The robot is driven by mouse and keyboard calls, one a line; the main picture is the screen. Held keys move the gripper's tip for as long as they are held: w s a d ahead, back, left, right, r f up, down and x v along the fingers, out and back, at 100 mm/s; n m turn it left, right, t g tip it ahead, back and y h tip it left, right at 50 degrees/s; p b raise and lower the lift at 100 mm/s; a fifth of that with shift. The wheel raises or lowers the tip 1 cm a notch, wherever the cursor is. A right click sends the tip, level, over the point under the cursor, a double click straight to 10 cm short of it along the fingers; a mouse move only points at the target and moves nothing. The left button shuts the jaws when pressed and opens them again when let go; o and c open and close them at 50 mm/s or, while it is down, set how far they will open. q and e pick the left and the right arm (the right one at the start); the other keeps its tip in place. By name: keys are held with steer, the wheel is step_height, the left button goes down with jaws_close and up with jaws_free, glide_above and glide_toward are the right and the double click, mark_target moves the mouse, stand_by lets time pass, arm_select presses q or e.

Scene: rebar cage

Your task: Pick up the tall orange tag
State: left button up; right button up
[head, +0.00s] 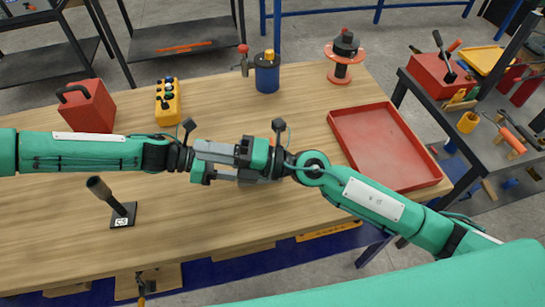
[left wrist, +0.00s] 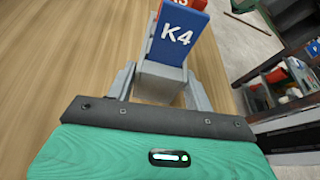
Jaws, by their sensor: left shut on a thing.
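In the left wrist view a blue tag marked K4 (left wrist: 177,38) stands on a grey block (left wrist: 160,84). A red-orange tag (left wrist: 190,4) shows behind it, cut off by the top edge; whether it is the tall orange tag is unclear. My left gripper's fingers (left wrist: 160,92) are on either side of the grey block, shut on it. In the head view my left gripper (head: 232,160) and my right gripper (head: 243,157) meet over the middle of the table and hide the tags. Whether the right fingers are open cannot be seen.
The wooden table (head: 300,210) holds a red tray (head: 385,147) at right, and a red can (head: 87,106), yellow button box (head: 167,103), blue container (head: 267,75) and orange spool (head: 342,62) toward the back. A black upright handle (head: 113,200) stands at front left.

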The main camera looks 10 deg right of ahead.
steer(key=t, duration=0.3)
steer(key=m+t+h, duration=0.1)
steer(key=t+h, duration=1)
steer(key=h, duration=0.9)
glide_toward(271, 141)
steer(key=w, duration=0.7)
steer(key=w+f, duration=0.1)
steer(key=w, duration=0.3)
steer(key=shift+w+d, duration=0.1)
steer(key=shift+d, duration=0.2)
jaws_close()
